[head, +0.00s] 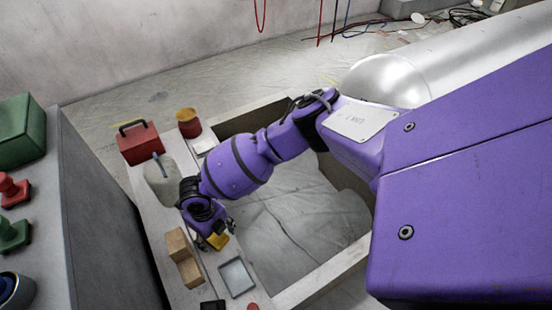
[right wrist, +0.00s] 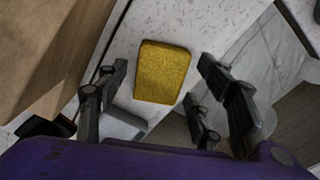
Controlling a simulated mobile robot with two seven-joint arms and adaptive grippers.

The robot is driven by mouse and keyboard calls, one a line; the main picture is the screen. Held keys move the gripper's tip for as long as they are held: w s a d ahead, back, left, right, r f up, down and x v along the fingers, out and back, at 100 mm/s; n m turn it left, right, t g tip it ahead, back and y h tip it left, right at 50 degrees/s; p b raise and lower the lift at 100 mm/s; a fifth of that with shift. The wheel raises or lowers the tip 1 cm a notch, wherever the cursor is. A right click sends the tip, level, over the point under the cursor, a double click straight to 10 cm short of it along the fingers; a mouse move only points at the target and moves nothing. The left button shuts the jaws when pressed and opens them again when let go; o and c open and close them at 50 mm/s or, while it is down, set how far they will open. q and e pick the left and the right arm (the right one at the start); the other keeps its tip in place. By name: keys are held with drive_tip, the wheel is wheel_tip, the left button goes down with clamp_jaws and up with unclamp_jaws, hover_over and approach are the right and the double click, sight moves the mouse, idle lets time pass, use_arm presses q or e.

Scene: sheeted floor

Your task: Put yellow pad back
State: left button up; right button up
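The yellow pad (head: 219,241) lies on the pale speckled ledge, partly hidden by my right gripper in the head view. In the right wrist view, the whole flat face of the yellow pad (right wrist: 162,72) shows, roughly rectangular. My right gripper (head: 210,238) is over the pad. In the right wrist view, my right gripper (right wrist: 163,66) is open, with its black fingers on either side of the pad and a visible gap to each side. I cannot tell how far above the pad the fingertips are. My left gripper is not in view.
Stepped tan wooden blocks (head: 181,256) stand close left of the gripper. A shallow grey tray (head: 237,278) lies to its lower right. A red toolbox (head: 139,145), a rust-red pot (head: 188,123) and a grey-beige rounded object (head: 161,184) stand farther along the ledge.

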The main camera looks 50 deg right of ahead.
sight(214, 236)
wheel_tip(214, 236, up, 13)
drive_tip(key=p, duration=0.4)
drive_tip(key=shift+f, duration=0.2)
drive_tip(key=shift+a+f, duration=0.1)
idle(0.3)
